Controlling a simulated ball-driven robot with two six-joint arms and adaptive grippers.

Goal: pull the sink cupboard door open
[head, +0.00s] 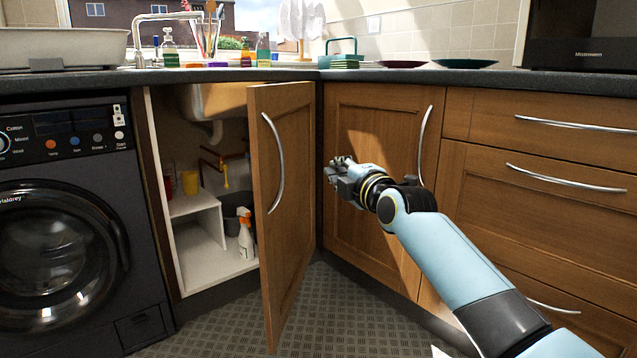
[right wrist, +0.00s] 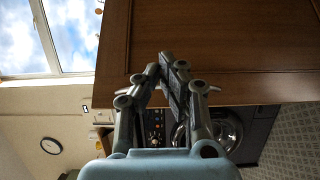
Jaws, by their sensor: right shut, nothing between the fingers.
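The sink cupboard door (head: 292,215) is wooden and stands swung well open in the head view. Its curved metal handle (head: 277,165) is on the left part of the door, with nothing holding it. The open cupboard shows white shelf surfaces (head: 203,268). My right gripper (head: 338,168) is to the right of the door, in front of the neighbouring closed cupboard door (head: 390,120). It is shut and empty, and apart from the handle. In the right wrist view the closed fingers (right wrist: 170,68) overlap a brown wooden panel (right wrist: 235,45). My left gripper is not in view.
Inside the cupboard are a spray bottle (head: 246,236), a red cup (head: 168,187), a yellow cup (head: 190,182) and pipes. A dark washing machine (head: 60,230) stands left of the opening. Drawers (head: 545,190) are at the right. Patterned floor (head: 335,315) lies clear ahead.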

